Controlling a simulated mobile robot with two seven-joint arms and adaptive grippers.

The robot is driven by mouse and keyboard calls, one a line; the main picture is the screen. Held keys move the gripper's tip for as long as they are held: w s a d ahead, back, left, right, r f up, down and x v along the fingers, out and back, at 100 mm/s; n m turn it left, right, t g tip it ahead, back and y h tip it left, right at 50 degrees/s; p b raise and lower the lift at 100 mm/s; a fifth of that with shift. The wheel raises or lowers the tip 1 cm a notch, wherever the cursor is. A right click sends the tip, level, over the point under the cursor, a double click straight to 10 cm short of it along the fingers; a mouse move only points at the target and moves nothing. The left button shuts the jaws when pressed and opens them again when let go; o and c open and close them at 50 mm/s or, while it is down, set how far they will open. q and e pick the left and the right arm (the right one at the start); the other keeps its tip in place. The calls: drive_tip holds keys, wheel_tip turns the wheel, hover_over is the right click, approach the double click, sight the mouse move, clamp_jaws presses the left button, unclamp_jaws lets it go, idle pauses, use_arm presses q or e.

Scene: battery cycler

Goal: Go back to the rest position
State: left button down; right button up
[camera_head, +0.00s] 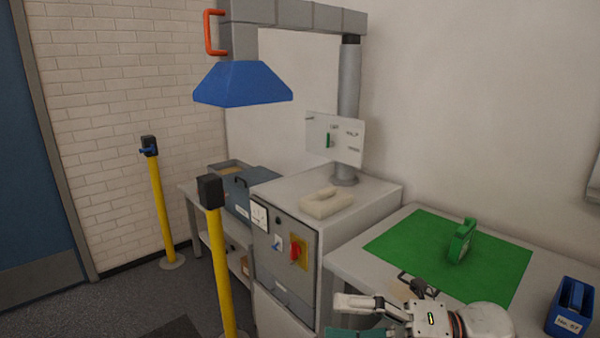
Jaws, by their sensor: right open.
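My right gripper (354,317) is at the bottom edge, right of centre, in front of the white table. It is open, and nothing shows between its fingers. One finger is pale and the other is teal, with the lower one partly cut off by the frame. A green block-shaped object (460,241) stands upright on the green mat (400,241), behind my gripper and apart from it. My left gripper does not show.
A blue box (571,305) sits at the right. A blue hood (243,84) hangs above. Yellow posts (222,270) stand at the left.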

drive_tip(key=w+d+f+m+t+h, duration=0.35)
drive_tip(key=f+m+t, duration=0.3)
drive_tip(key=m, duration=0.45)
drive_tip(key=w+d+f+m+t+h, duration=0.2)
drive_tip(key=d+f+m+t+h, duration=0.15)
drive_tip(key=f+m+t, duration=0.6)
drive_tip(key=s+d+f+m+g+h, duration=0.3)
drive_tip(key=s+f+m, duration=0.4)
drive_tip(key=f, duration=0.4)
drive_tip(key=s+d+f+m+g+h, duration=0.4)
drive_tip(key=s+f+m, duration=0.3)
drive_tip(key=f, duration=0.5)
drive_tip(key=shift+s+d+f+h, duration=0.25)
drive_tip(key=shift+s+h, duration=0.65)
drive_tip(key=shift+s, duration=0.35)
drive_tip(key=shift+m, duration=0.25)
